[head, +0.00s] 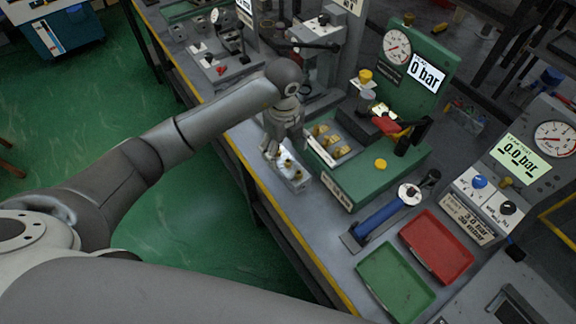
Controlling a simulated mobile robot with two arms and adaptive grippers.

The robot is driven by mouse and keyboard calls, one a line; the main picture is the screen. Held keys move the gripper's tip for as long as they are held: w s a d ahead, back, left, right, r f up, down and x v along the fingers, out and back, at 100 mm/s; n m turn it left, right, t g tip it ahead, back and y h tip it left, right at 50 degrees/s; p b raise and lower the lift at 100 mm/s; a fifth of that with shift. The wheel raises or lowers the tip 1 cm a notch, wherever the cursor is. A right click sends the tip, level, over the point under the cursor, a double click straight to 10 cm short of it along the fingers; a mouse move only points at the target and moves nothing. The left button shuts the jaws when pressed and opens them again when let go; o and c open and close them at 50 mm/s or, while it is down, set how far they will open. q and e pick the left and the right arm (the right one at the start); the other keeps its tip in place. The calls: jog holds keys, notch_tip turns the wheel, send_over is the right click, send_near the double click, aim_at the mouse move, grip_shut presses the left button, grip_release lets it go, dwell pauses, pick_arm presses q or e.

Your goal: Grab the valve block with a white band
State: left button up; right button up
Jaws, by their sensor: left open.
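My left gripper (271,150) points down over the near edge of the workbench, its jaws open. Just below and to the right of its fingertips a small silvery valve block (296,183) with brass-coloured fittings lies on the bench. The fingertips look close to its far end; whether they touch it I cannot tell. A white band on this block is not clear at this size. My right gripper is not in view.
A green test stand (345,186) with a gauge and a "0 bar" display stands right of the gripper, with brass parts in its slots. A blue-handled tool (378,215), a red tray (437,247) and a green tray (396,283) lie nearer. Grey equipment (520,165) stands at the right.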

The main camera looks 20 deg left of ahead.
aim_at(288, 160)
pick_arm(q)
jog(key=f, duration=0.2)
jog(key=f+p, duration=0.1)
jog(key=d+f+p, duration=0.1)
jog(key=f, duration=0.1)
jog(key=shift+f, duration=0.35)
jog(key=shift+w+f, duration=0.1)
jog(key=shift+f, duration=0.1)
jog(key=shift+a, duration=0.1)
jog(key=c, duration=1.6)
jog(key=shift+r, duration=0.15)
grip_shut()
jog(key=shift+w, duration=0.1)
